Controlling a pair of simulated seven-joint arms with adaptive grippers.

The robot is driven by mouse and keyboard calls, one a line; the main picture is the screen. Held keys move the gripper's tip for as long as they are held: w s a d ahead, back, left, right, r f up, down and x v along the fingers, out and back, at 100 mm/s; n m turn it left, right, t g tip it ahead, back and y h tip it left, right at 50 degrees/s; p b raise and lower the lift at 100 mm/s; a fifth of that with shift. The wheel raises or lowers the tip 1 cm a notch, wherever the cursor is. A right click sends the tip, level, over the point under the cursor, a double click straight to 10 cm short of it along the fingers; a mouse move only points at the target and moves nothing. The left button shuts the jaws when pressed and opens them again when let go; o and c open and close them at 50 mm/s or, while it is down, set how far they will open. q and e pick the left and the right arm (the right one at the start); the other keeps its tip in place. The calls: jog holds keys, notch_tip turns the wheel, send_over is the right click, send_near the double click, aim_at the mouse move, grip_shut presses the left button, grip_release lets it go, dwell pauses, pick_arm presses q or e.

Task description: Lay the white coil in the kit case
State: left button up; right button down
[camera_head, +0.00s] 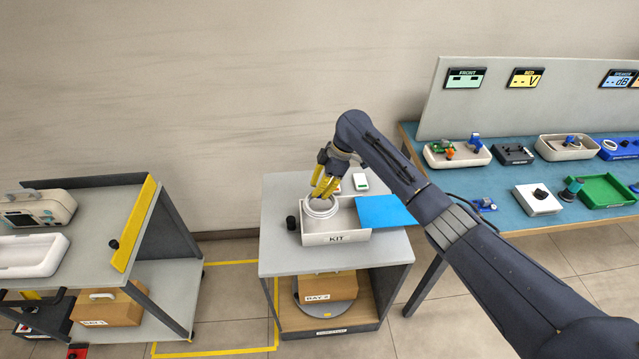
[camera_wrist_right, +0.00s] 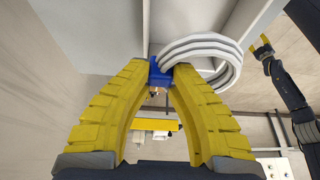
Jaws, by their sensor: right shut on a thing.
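The white coil (camera_head: 320,209) hangs below my right gripper (camera_head: 323,188) at the left part of the open kit case (camera_head: 337,239). Whether it touches the case floor I cannot tell. In the right wrist view, the right gripper (camera_wrist_right: 160,68) has its yellow fingertips shut on a blue piece (camera_wrist_right: 159,74) at the side of the coil (camera_wrist_right: 205,48). The case is white with a KIT label and stands on the grey cart. My left gripper (camera_wrist_right: 263,44) shows small in the right wrist view; its opening is unclear.
A blue panel (camera_head: 385,211) lies at the case's right side. The blue workbench (camera_head: 500,205) with several trays is at right; another cart (camera_head: 85,254) is at left.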

aim_at(321, 202)
jog(key=shift+f, duration=2.9)
jog(key=shift+s+d+f, duration=0.1)
jog(key=shift+s+f, duration=0.05)
jog(key=shift+f, duration=0.1)
jog(key=shift+s+d+f, duration=0.1)
jog(key=shift+s+d, duration=0.05)
jog(key=c, duration=1.2)
grip_release()
jog(key=shift+o, duration=0.2)
jog(key=shift+r, duration=0.2)
